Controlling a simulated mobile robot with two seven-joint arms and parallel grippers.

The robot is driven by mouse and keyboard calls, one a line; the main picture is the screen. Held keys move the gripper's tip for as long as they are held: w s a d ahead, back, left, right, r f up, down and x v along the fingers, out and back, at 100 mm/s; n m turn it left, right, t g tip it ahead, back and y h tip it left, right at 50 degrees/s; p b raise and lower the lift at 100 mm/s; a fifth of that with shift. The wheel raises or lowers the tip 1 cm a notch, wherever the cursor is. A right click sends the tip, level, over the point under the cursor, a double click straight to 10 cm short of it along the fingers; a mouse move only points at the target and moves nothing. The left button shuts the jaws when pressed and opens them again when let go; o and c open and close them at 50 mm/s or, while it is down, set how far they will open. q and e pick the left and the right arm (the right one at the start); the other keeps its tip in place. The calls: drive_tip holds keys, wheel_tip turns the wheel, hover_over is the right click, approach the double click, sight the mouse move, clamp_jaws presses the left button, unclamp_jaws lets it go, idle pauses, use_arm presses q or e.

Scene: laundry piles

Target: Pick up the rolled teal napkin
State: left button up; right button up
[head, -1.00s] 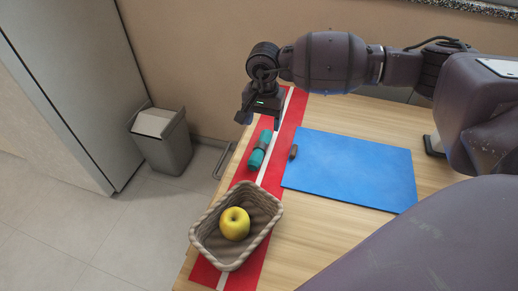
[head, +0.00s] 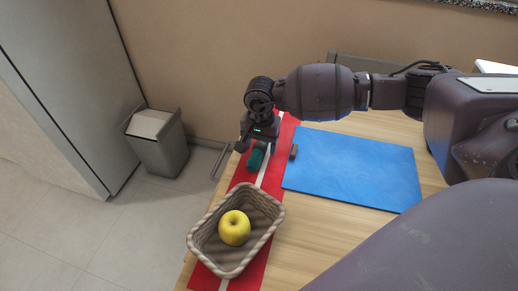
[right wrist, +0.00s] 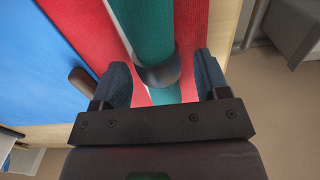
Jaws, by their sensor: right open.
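The rolled teal napkin (head: 256,158) lies on the red runner, mostly hidden by my right gripper in the head view. In the right wrist view the napkin (right wrist: 145,30) has a dark ring (right wrist: 158,73) around it. My right gripper (head: 257,145) is over the napkin. In the right wrist view its two fingers (right wrist: 162,82) are open, one on each side of the napkin near the ring, with gaps on both sides. My left gripper is not in view.
A wicker basket (head: 268,232) with a yellow apple (head: 235,228) stands on the red runner (head: 244,175) in front. A blue mat (head: 355,168) lies to the right, with a small brown object (head: 293,152) at its left edge. A bin (head: 160,150) stands on the floor.

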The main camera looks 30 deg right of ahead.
drive_tip(key=c, duration=1)
drive_tip(key=shift+r, duration=0.15)
